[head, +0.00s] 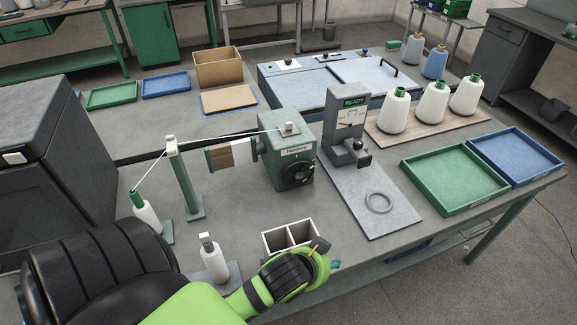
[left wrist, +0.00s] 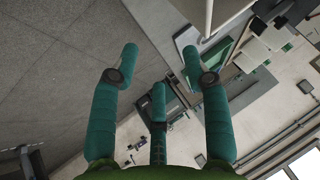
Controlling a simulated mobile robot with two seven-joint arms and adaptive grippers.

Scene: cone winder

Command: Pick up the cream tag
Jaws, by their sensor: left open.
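I cannot pick out the cream tag for certain in either view. A small cream box with two compartments (head: 268,242) stands near the front edge of the bench, partly hidden by my left wrist. My left arm comes in from the lower left, and its wrist is beside this box. In the head view the left gripper is almost wholly hidden behind the wrist. In the left wrist view its teal fingers (left wrist: 160,70) are spread apart, with nothing between them. My right gripper is in neither view.
A green winder (head: 285,160) and a grey gauge stand marked READY (head: 347,125) rise mid-bench. A white spray-like bottle (head: 213,260) stands left of the cream box. Green (head: 455,205) and blue (head: 520,180) trays lie right.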

